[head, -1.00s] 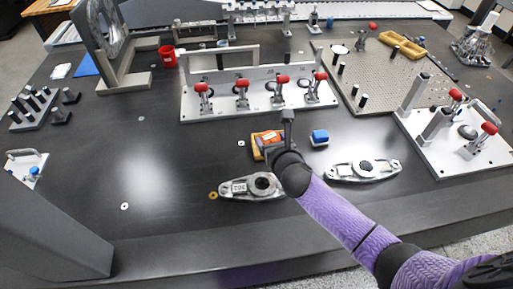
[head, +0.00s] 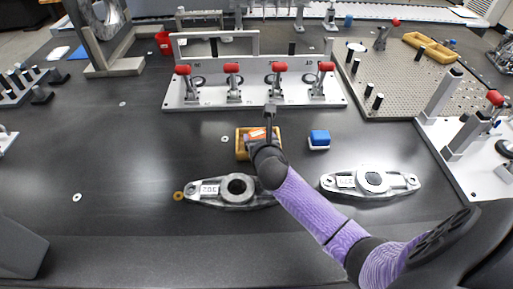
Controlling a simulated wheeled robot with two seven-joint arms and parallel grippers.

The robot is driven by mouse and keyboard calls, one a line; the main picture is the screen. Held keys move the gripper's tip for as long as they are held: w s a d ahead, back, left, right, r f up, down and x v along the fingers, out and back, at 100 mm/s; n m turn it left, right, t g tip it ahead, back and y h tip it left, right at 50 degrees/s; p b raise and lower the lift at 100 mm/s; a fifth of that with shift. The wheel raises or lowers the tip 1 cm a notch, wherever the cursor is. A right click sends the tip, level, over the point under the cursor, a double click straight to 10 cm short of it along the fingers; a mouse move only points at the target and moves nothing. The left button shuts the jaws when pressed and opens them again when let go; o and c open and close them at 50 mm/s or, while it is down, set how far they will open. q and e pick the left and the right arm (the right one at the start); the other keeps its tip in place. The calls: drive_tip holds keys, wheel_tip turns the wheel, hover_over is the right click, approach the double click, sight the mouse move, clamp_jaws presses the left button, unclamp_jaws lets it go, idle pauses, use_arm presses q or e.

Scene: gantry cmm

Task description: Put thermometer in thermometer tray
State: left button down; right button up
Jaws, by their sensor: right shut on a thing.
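A small yellow-orange tray (head: 240,149) sits on the dark table near the middle of the head view. A small orange thing with a pale part, which looks like the thermometer (head: 257,134), is at the tray's upper right. My right gripper (head: 269,112) is at the tray's right edge and is shut on this thing. My wrist hides part of the tray, and I cannot tell whether the thermometer touches the tray floor. My left gripper is not in view.
A blue-and-white block (head: 319,140) stands right of the tray. Metal castings lie in front, one left (head: 210,192) and one right (head: 345,181). A white fixture plate with red-handled clamps (head: 255,98) stands behind.

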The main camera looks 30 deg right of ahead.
drive_tip(key=shift+f, duration=0.75)
drive_tip(key=shift+r, duration=0.25)
drive_tip(key=shift+f, duration=0.1)
drive_tip(key=o, duration=1.1)
drive_tip(key=shift+o, duration=0.9)
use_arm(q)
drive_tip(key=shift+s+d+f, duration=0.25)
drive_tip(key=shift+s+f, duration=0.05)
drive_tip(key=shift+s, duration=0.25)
use_arm(e)
drive_tip(key=p+v, duration=0.6)
drive_tip(key=v, duration=0.5)
drive_tip(key=shift+s+a+r, duration=0.1)
drive_tip(key=shift+s+r, duration=0.1)
drive_tip(key=shift+r, duration=0.1)
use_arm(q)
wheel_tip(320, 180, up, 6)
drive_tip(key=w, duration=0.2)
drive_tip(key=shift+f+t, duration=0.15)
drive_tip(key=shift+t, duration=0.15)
use_arm(e)
drive_tip(key=shift+s+a, duration=0.15)
drive_tip(key=shift+s, duration=0.15)
